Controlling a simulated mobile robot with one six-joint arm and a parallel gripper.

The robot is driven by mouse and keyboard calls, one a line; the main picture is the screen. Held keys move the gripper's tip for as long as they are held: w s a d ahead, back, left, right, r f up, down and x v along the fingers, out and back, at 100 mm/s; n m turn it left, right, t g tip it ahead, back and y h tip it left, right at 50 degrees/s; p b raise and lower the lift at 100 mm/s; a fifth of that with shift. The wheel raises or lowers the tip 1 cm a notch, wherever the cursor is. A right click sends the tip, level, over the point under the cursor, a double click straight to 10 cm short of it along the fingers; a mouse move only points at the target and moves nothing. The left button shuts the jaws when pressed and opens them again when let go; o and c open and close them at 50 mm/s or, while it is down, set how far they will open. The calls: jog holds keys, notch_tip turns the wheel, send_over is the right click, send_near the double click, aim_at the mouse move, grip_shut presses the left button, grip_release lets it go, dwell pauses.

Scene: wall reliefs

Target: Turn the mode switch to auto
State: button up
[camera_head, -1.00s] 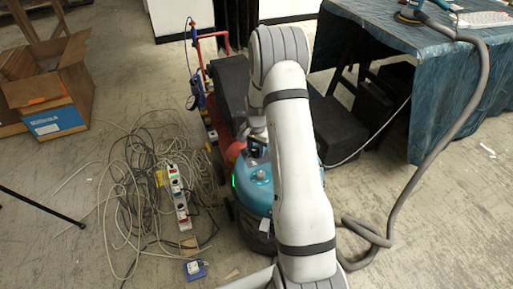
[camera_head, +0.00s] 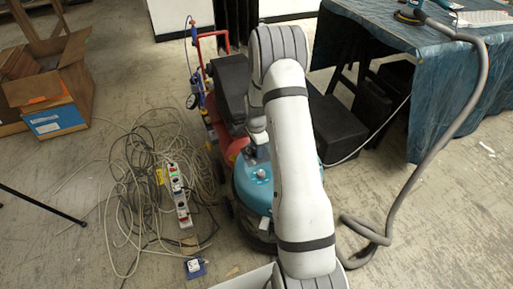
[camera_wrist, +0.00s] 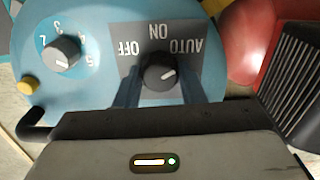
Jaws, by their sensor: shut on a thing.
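The mode switch (camera_wrist: 158,72) is a dark round knob with a white pointer line, on a grey label plate (camera_wrist: 205,75) in the wrist view. The lettering appears upside down: OFF at left, ON in the middle, AUTO at right. The pointer line faces right and slightly up, toward the AUTO side. My gripper (camera_wrist: 160,88) is shut on the switch, with a finger on each side of it. The switch is on the blue vacuum cleaner (camera_head: 244,190).
A grey numbered dial (camera_wrist: 62,52) and a yellow button (camera_wrist: 28,85) are left of the switch. A red rounded part (camera_wrist: 250,40) is at right. Tangled cables (camera_head: 130,200) and a power strip (camera_head: 178,195) lie on the floor. A covered table (camera_head: 430,80) stands at right.

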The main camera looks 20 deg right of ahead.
dwell(0.4)
jog(key=o, duration=1)
jog(key=shift+r+p, duration=0.8)
jog(key=shift+r, duration=3.1)
